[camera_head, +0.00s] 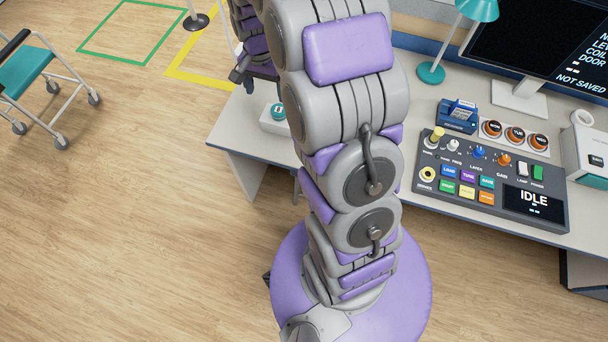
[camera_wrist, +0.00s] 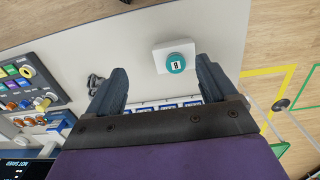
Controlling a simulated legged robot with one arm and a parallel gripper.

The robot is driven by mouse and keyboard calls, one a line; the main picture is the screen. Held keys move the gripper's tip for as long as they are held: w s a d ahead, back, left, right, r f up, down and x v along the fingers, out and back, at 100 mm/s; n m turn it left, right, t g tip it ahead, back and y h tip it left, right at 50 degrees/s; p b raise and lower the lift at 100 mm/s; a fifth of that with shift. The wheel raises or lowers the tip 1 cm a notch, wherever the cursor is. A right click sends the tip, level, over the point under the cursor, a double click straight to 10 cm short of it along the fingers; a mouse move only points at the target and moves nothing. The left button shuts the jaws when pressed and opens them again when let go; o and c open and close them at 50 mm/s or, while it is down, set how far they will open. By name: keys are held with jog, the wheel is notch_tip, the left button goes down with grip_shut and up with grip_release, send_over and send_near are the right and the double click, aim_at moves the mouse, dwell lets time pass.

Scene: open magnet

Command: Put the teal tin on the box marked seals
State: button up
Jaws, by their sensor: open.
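A round teal tin (camera_wrist: 176,63) with a dark mark on a pale label sits on a small white block (camera_wrist: 161,52) on the desk. In the head view the teal tin (camera_head: 278,112) and white block (camera_head: 270,124) show at the desk's left end, partly behind my arm. A row of white-and-blue labelled items (camera_wrist: 165,106) shows between the fingers, partly hidden by my gripper. I cannot read a seals marking on any box.
A control console (camera_head: 490,180) and a blue holder (camera_head: 458,115) stand on the desk. Orange-topped round tins (camera_head: 515,134) sit in a tray. A monitor (camera_head: 540,45), teal lamp (camera_head: 431,72) and white box (camera_head: 586,150) are there too. A wheeled teal chair (camera_head: 25,75) stands on the floor.

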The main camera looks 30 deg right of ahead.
jog(key=s+a+r+n, duration=0.3)
jog(key=s+r, duration=0.1)
jog(key=s, duration=0.3)
jog(key=s+a+r+n, duration=0.2)
jog(key=s+a+r, duration=0.25)
jog(key=s, duration=0.25)
jog(key=s+a+r+n+g, duration=0.1)
jog(key=s+n, duration=0.4)
jog(key=s, duration=1.3)
jog(key=shift+s+a+r+n, duration=0.15)
jog(key=shift+a+r+n, duration=0.15)
jog(key=shift+a+r, duration=0.35)
